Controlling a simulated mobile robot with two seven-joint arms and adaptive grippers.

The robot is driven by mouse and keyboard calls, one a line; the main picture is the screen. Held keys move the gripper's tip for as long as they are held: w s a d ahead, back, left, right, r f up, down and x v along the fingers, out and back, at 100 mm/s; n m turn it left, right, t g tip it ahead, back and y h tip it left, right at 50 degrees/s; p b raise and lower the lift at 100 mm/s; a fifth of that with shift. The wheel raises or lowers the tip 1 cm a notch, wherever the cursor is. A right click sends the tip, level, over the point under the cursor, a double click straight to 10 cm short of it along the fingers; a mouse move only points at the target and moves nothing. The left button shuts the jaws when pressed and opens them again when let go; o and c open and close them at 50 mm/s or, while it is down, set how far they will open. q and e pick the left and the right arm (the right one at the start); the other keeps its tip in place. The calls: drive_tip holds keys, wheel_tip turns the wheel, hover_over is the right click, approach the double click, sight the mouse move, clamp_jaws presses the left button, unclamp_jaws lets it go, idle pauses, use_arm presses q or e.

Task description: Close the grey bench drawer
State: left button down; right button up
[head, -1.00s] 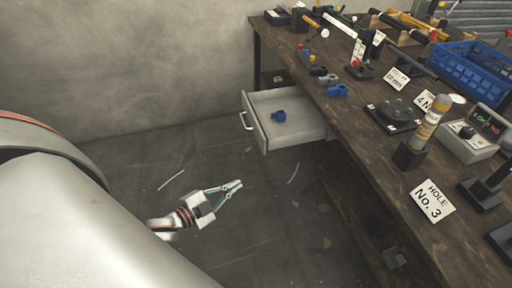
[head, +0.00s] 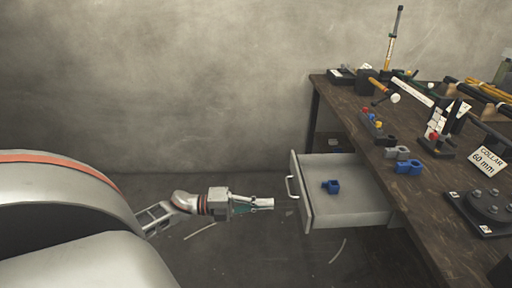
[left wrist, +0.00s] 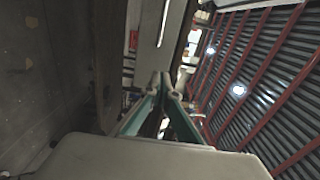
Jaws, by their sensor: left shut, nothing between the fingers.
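The grey bench drawer (head: 345,207) stands pulled out from under the left side of the wooden bench. Its front panel (head: 301,190) faces left and carries a pale bar handle (head: 290,188). A blue part (head: 331,186) lies inside the drawer. My left gripper (head: 272,204) is shut and empty, pointing right. In the head view its fingertips are a little left of the drawer front and handle, seemingly apart from them. The shut fingers also show in the left wrist view (left wrist: 161,80). My right gripper is not in view.
The wooden bench top (head: 345,100) holds blue parts (head: 408,167), grey parts (head: 396,153), a round dark fixture (head: 488,207) and a "COLLAR 60 mm" card (head: 490,161). A bare wall is behind. The floor left of the drawer is clear.

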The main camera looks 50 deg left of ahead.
sight(368, 209)
use_arm(q)
drive_tip(key=x, duration=0.8)
drive_tip(key=shift+w, duration=0.15)
drive_tip(key=shift+d, duration=0.1)
drive_tip(key=b+x, duration=0.1)
drive_tip(key=x, duration=1.1)
drive_tip(key=b+x, duration=0.1)
drive_tip(key=x, duration=1.1)
drive_tip(key=shift+w+f, duration=0.1)
drive_tip(key=shift+f, duration=0.1)
drive_tip(key=shift+w+d+r, duration=0.15)
drive_tip(key=shift+w+d, duration=0.15)
drive_tip(key=shift+w, duration=0.15)
drive_tip(key=shift+r, duration=0.1)
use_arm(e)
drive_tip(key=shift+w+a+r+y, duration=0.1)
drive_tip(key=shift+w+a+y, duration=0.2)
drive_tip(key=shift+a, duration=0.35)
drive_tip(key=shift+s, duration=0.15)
